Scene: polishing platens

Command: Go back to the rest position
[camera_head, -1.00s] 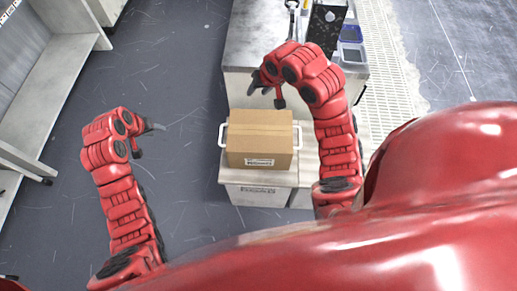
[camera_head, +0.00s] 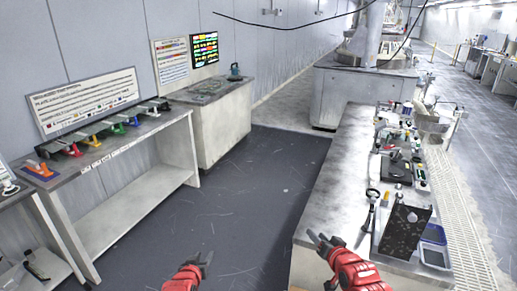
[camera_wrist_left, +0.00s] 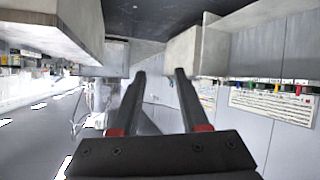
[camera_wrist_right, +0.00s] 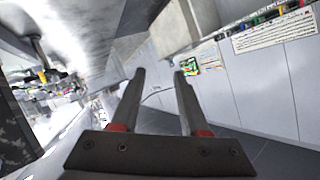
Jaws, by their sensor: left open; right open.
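My left gripper (camera_head: 203,260) shows at the bottom middle of the head view, over dark floor. Its two black fingers are spread with nothing between them in the left wrist view (camera_wrist_left: 160,74). My right gripper (camera_head: 326,243) is further right, by the near left edge of the grey workbench (camera_head: 337,200). Its fingers are also apart and empty in the right wrist view (camera_wrist_right: 159,74). I cannot tell whether the right gripper touches the bench. Only the front parts of both red arms show; the rest is below the picture.
The workbench holds tools, a black speckled panel (camera_head: 405,230) and a blue tray (camera_head: 434,256). A shelf table (camera_head: 150,130) with coloured holders stands left, a grey cabinet (camera_head: 222,125) behind it. Dark floor (camera_head: 235,195) between them and the bench is clear.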

